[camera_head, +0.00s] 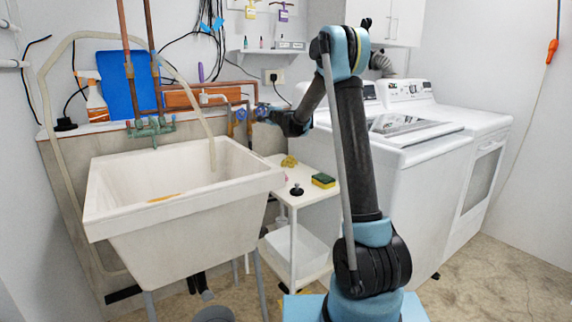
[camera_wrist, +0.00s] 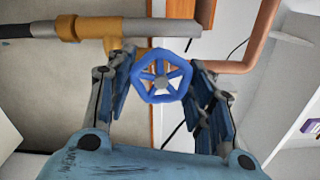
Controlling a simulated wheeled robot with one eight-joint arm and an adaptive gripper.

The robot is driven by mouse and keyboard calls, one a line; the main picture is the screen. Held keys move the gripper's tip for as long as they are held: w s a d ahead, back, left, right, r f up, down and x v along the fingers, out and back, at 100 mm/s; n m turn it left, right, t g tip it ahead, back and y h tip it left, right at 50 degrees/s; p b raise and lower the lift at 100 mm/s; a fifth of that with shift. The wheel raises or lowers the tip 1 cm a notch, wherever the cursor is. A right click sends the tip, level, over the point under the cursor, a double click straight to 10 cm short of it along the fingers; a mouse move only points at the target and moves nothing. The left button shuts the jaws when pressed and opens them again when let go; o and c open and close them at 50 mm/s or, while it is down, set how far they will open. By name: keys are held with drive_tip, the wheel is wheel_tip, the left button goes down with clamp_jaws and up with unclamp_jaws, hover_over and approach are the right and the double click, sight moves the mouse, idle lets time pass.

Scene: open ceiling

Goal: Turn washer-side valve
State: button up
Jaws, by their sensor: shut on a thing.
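A blue valve handwheel (camera_wrist: 160,79) with spokes sits between my fingers in the wrist view, on a brass pipe fitting. My gripper (camera_wrist: 162,72) is shut on this wheel, one finger at each side of its rim. In the head view my gripper (camera_head: 273,116) reaches the wall pipes behind the white cart, at the blue valve wheel (camera_head: 262,111) nearer the washer. A second blue valve wheel (camera_head: 240,115) is just to its left. My fingertips are small and partly hidden in the head view.
A white utility sink (camera_head: 180,203) stands at the left. A white cart (camera_head: 312,193) with a sponge (camera_head: 323,180) and a black plug (camera_head: 296,189) stands below my arm. A washer (camera_head: 385,190) is at the right. Copper pipe (camera_wrist: 262,40) runs close to my right finger.

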drive_tip(key=shift+a, duration=0.15)
drive_tip(key=shift+m, duration=1.8)
drive_tip(key=shift+f+m, duration=0.1)
drive_tip(key=shift+m, duration=1.6)
drive_tip(key=shift+s+m, duration=0.1)
drive_tip(key=shift+m, duration=1.7)
drive_tip(key=shift+a+m, duration=0.1)
drive_tip(key=shift+m, duration=1.6)
